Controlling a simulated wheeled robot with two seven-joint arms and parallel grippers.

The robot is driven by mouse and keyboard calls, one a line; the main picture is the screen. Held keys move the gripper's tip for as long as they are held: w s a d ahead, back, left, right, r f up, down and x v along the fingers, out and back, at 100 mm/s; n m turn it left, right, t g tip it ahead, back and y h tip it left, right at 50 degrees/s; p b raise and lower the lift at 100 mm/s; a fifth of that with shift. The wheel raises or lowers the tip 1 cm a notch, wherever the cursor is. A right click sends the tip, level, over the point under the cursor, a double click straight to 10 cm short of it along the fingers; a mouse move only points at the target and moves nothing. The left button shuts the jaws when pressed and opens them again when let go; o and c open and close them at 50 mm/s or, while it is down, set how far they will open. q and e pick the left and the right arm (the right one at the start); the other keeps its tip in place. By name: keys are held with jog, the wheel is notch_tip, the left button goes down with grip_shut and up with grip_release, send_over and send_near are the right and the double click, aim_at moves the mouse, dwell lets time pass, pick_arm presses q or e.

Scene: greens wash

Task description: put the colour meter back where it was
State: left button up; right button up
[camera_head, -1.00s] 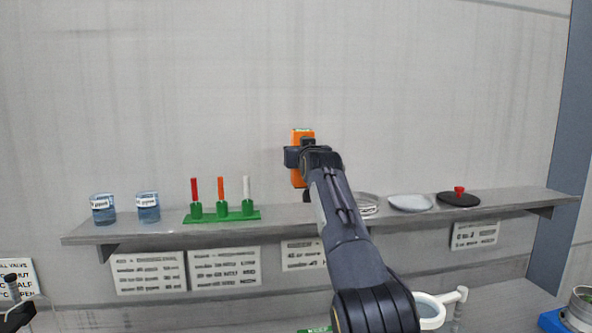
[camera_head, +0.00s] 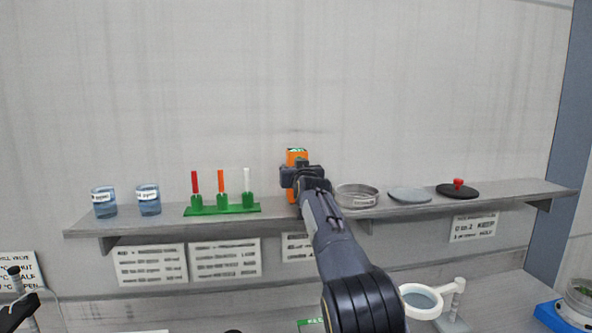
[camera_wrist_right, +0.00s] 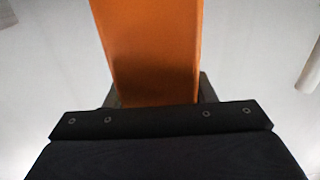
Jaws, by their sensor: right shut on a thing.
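The orange colour meter (camera_head: 297,156) is upright at the shelf, between the green rack and the round metal dish. My right gripper (camera_head: 300,176) is shut on it, and my right wrist and arm hide its lower part. I cannot tell whether its base touches the shelf. In the right wrist view the orange body of the meter (camera_wrist_right: 155,50) stands between the jaws (camera_wrist_right: 158,100). A dark piece at the lower left edge of the head view may be my left gripper (camera_head: 18,312); its jaws are not clear.
The grey shelf (camera_head: 400,210) runs along the wall. On it are two blue-filled beakers (camera_head: 104,202) (camera_head: 148,200), a green rack (camera_head: 222,208) with red, orange and white sticks, a metal dish (camera_head: 356,196), a grey disc (camera_head: 410,195) and a black lid (camera_head: 457,191) with a red knob.

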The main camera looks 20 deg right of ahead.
jog(key=shift+f+b, duration=0.45)
jog(key=shift+f, duration=0.15)
jog(key=o, duration=1.1)
jog(key=shift+c, duration=0.2)
